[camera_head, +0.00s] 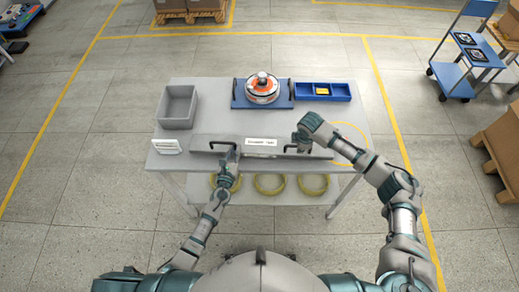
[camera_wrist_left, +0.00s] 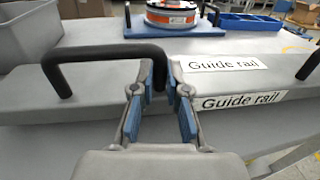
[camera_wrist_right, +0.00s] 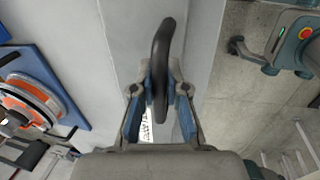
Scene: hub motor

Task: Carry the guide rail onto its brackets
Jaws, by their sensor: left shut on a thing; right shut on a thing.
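The guide rail (camera_head: 200,143) is a long grey bar lying across the front part of the table, with white labels reading "Guide rail" in the left wrist view (camera_wrist_left: 222,63) and a black handle towards each end. My left gripper (camera_head: 232,152) is shut on one leg of the left black handle (camera_wrist_left: 95,52); its blue-padded fingers (camera_wrist_left: 160,85) sit either side of it. My right gripper (camera_head: 301,143) is shut on the right black handle (camera_wrist_right: 163,45), its fingers (camera_wrist_right: 160,88) on both sides of the bar. I cannot make out the brackets.
The grey table (camera_head: 215,92) also holds a grey bin (camera_head: 178,107), a blue plate with an orange-and-white motor (camera_head: 262,89) and a blue divided tray (camera_head: 322,91). A white label plate (camera_head: 166,146) lies at the left front. Yellow rings (camera_head: 270,184) are on the lower shelf.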

